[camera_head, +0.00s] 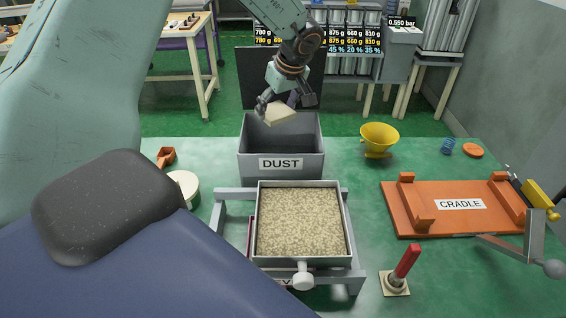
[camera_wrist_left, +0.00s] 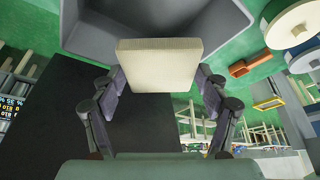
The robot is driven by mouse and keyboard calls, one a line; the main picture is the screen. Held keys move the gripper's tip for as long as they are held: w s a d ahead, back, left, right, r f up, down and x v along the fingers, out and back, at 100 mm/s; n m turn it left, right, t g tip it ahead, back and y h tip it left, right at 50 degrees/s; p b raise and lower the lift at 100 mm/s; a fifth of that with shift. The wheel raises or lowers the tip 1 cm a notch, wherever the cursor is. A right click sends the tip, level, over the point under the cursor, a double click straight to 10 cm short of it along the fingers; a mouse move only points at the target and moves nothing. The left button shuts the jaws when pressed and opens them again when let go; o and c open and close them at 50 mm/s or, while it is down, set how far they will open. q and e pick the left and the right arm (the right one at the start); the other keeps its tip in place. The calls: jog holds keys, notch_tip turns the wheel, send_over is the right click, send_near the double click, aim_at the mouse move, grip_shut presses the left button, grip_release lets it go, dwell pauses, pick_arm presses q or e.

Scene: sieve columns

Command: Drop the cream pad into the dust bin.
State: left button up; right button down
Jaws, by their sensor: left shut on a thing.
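The cream pad (camera_head: 281,115) is a pale, flat block. My left gripper (camera_head: 270,104) is shut on it and holds it over the open top of the grey dust bin (camera_head: 281,163), which is labelled DUST. In the left wrist view the pad (camera_wrist_left: 158,64) sits between the two fingers of my left gripper (camera_wrist_left: 160,88), with the grey wall of the bin (camera_wrist_left: 95,30) behind it. The bottom of the bin is hidden in the head view. My right gripper is not in view.
A framed sieve tray (camera_head: 300,222) of grainy material stands in front of the bin. A yellow funnel (camera_head: 379,139) is right of the bin, and an orange cradle (camera_head: 455,207) lies further right. A red-handled lever (camera_head: 403,266) stands at the front.

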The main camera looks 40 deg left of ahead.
pick_arm(q)
jog(key=shift+a+f, duration=0.1)
jog(key=shift+f, duration=0.15)
jog(key=shift+s+r, duration=0.15)
jog(key=shift+r, duration=0.05)
jog(key=o, duration=0.3)
jog(key=shift+d, duration=0.2)
jog(key=o, duration=0.5)
jog(key=shift+a+f, duration=0.1)
jog(key=shift+a, duration=0.05)
jog(key=shift+r, duration=0.2)
